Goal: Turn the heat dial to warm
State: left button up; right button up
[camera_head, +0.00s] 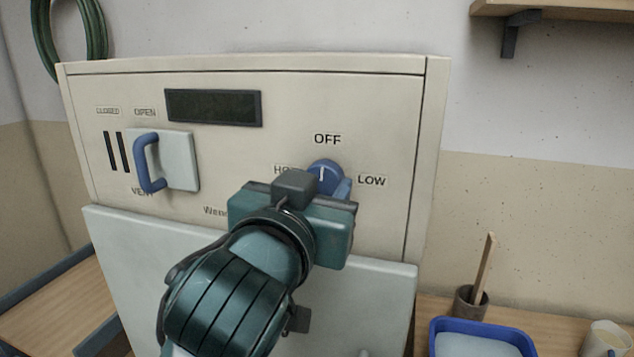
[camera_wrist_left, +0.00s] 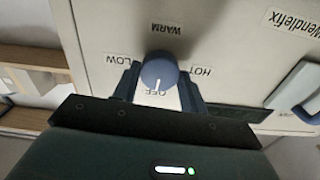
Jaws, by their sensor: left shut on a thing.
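The heat dial (camera_head: 324,170) is a round blue knob with a white pointer line on the cream front panel. OFF is printed above it, LOW to its right and HOT to its left. In the head view my left gripper hides the panel below it; the wrist view shows WARM there, upside down. The pointer line faces OFF. My left gripper (camera_head: 329,182) is shut on the dial. In the left wrist view its fingers stand on both sides of the dial (camera_wrist_left: 159,70). My right gripper is not in view.
A vent slider with a blue handle (camera_head: 147,163) and a dark display (camera_head: 213,107) are on the panel's left part. A pale door (camera_head: 130,255) lies below. At right, a blue tub (camera_head: 481,325), a brush pot (camera_head: 470,302) and a cup (camera_head: 605,338) stand on the bench.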

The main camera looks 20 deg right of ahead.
pick_arm(q)
jog(key=m+p, duration=0.2)
jog(key=m, duration=0.1)
jog(key=shift+r+p, duration=0.2)
jog(key=shift+p, duration=0.15)
jog(key=shift+m+p, duration=0.7)
jog(key=shift+m, duration=0.3)
jog(key=shift+m+p, duration=0.6)
jog(key=shift+m, duration=0.3)
jog(key=m+p, duration=0.1)
jog(key=m, duration=0.1)
jog(key=shift+f+m, duration=0.1)
jog(key=shift+m, duration=1.1)
jog(key=m, duration=0.5)
jog(key=shift+m, duration=0.3)
jog(key=m, duration=0.4)
jog(key=shift+m, duration=0.3)
jog(key=m, duration=0.8)
jog(key=shift+m, duration=0.4)
jog(key=m, duration=0.4)
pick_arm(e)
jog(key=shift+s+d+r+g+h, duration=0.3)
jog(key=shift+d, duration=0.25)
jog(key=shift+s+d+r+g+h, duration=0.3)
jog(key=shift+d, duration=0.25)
pick_arm(q)
jog(key=shift+m, duration=0.4)
